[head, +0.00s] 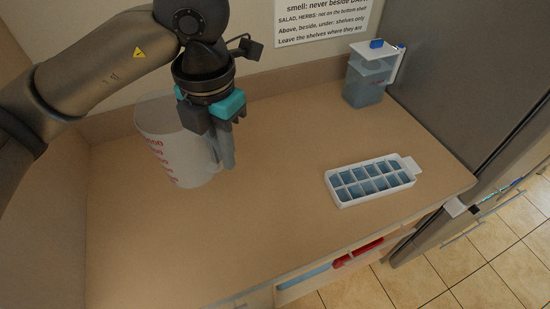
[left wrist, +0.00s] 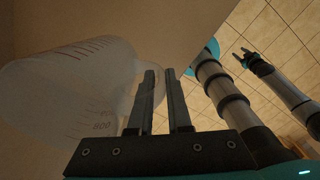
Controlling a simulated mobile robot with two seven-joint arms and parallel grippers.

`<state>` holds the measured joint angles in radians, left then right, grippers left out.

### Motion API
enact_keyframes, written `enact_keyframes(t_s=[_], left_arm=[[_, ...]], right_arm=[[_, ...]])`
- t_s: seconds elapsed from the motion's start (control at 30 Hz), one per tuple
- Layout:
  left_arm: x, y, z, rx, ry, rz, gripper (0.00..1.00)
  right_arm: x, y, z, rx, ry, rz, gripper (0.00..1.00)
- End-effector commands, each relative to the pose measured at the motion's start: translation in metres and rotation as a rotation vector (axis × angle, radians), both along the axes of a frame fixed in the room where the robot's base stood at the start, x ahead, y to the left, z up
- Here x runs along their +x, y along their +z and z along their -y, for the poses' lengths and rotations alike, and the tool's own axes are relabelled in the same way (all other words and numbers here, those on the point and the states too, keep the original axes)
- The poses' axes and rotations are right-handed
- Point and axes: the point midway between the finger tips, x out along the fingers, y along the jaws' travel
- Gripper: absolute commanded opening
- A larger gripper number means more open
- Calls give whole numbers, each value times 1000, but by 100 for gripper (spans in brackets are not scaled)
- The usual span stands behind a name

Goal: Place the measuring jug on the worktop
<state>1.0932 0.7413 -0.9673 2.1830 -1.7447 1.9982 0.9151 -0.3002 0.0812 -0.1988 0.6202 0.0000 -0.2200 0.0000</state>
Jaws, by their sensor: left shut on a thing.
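The measuring jug (head: 172,145) is translucent with red markings and is at the back left of the worktop (head: 270,220). My left gripper (head: 227,160) is shut on its handle, at the jug's right side. The jug looks slightly tilted; I cannot tell whether its base touches the worktop. In the left wrist view the jug (left wrist: 70,85) lies left of the fingers (left wrist: 160,85), its handle partly hidden by them. My right gripper (left wrist: 242,54) shows small at the upper right there, its fingers apart and empty.
A white ice cube tray (head: 370,181) with blue compartments lies at the right of the worktop. A clear blue-tinted container (head: 368,75) with a white lid stands at the back right, beside the grey fridge (head: 465,70). The middle and front left of the worktop are clear.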

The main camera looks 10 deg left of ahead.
Motion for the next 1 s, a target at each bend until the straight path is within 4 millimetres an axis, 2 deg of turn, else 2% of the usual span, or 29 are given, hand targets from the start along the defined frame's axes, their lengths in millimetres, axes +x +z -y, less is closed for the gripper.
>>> enact_keyframes(t_s=[0.13,0.27,0.57,0.8,1.0], left_arm=[[0,7,1,-1,110,4,0],[0,-1,1,-1,144,3,0],[-2,-59,1,-2,146,-2,0],[-2,-115,0,2,146,-1,0],[0,-146,0,-1,145,4,0]], right_arm=[[0,6,-3,4,0,0,50],[0,4,-4,6,1,0,50],[0,-8,-4,6,2,0,50],[0,-13,-4,5,1,0,50],[0,-14,-3,4,1,-1,50]])
